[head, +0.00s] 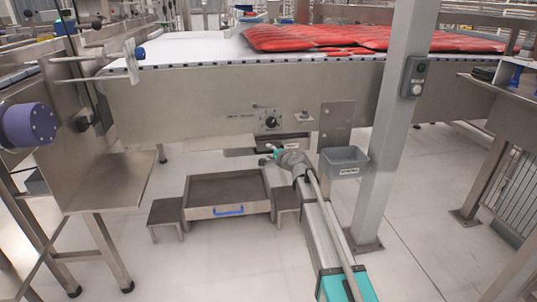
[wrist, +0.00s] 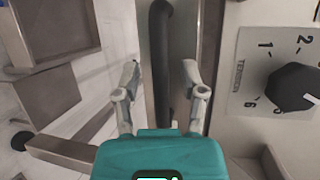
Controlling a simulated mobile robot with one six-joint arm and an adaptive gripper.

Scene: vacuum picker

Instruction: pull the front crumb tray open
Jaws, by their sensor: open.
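The crumb tray front, a narrow steel strip under the conveyor's side panel, carries a dark bar handle (wrist: 161,60). In the head view this dark handle (head: 284,143) is partly hidden behind my gripper. My gripper (head: 271,153) is just below the dial on the panel. In the wrist view my gripper (wrist: 163,88) is open, with one finger on each side of the dark handle. Nothing is clamped, and I cannot tell whether a finger touches the handle. The tray appears pushed in under the conveyor.
A black dial (head: 270,122) sits on the panel close above my gripper. A floor-level tray with a blue handle (head: 228,211) stands lower left. Open floor lies in front.

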